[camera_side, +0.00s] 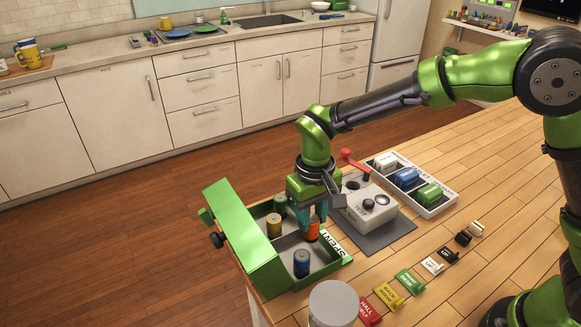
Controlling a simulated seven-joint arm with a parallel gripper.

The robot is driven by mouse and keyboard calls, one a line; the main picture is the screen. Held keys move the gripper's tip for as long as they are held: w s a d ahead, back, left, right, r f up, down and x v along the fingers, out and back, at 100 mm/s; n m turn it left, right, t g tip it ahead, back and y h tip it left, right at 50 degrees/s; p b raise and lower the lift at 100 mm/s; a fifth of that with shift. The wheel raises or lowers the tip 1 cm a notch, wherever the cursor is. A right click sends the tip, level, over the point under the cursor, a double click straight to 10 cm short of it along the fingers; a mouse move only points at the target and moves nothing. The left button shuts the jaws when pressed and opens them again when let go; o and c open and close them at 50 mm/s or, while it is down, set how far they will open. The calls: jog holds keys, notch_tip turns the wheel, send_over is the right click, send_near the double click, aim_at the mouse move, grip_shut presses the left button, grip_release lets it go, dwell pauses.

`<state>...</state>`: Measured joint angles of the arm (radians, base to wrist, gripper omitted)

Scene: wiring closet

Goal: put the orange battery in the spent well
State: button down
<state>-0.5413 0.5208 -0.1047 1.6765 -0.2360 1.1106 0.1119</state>
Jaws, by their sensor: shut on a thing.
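The orange battery (312,230) is upright between the fingers of my gripper (311,216), which is shut on it. It is over the right part of the green box marked SPENT (322,267), near its right wall. I cannot tell whether the battery's bottom touches the floor of its well. The box's green lid (237,240) stands open on the left. A yellow battery (274,225), a blue battery (301,263) and a green battery (280,203) stand in the box.
A grey tester box (367,213) with a red lever (354,162) stands on a dark mat right of my gripper. Behind it is a white tray (441,207) with coloured blocks. Coloured labelled tags (388,296) and a round grey thing (333,302) are in front.

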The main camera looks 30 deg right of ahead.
aim_at(274, 227)
jog(key=shift+w+a+f, duration=0.1)
jog(key=shift+w+a, duration=0.15)
jog(key=shift+w, duration=0.35)
jog(key=shift+s+f, duration=0.1)
jog(key=shift+f, duration=1.6)
jog(key=shift+f, duration=0.15)
jog(key=c, duration=0.8)
grip_release()
